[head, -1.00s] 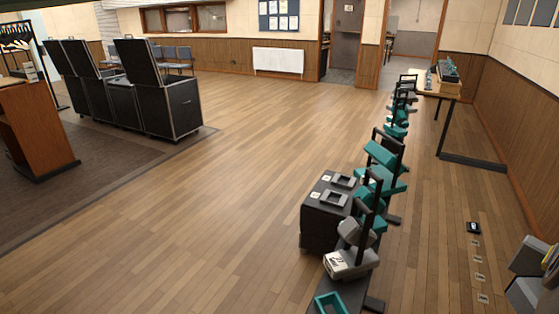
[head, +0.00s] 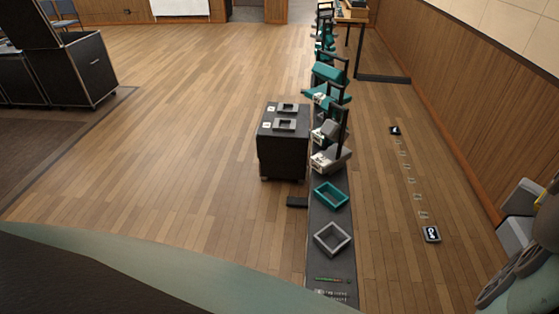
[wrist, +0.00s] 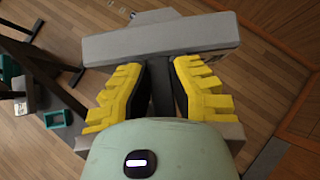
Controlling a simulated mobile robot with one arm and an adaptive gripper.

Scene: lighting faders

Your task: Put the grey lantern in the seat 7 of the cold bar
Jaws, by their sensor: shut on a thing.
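The grey lantern (wrist: 165,38) is in my gripper (wrist: 160,80). In the wrist view the yellow fingers are shut around its dark post, with a wide grey block beyond them. In the head view part of the lantern (head: 517,237) shows at the right edge, above the floor. A long dark bar (head: 330,266) on the floor holds several grey and teal lanterns at its far part. Its near part has an empty teal frame (head: 331,196) and an empty grey frame (head: 332,239). A black "Cold" sign (head: 432,234) lies right of it. Seat numbers are too small to read.
A black case (head: 283,150) with two grey frames on top stands left of the bar. Small cards (head: 411,181) run along the floor to the right, up to another black sign (head: 395,130). A table (head: 352,16) stands at the back.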

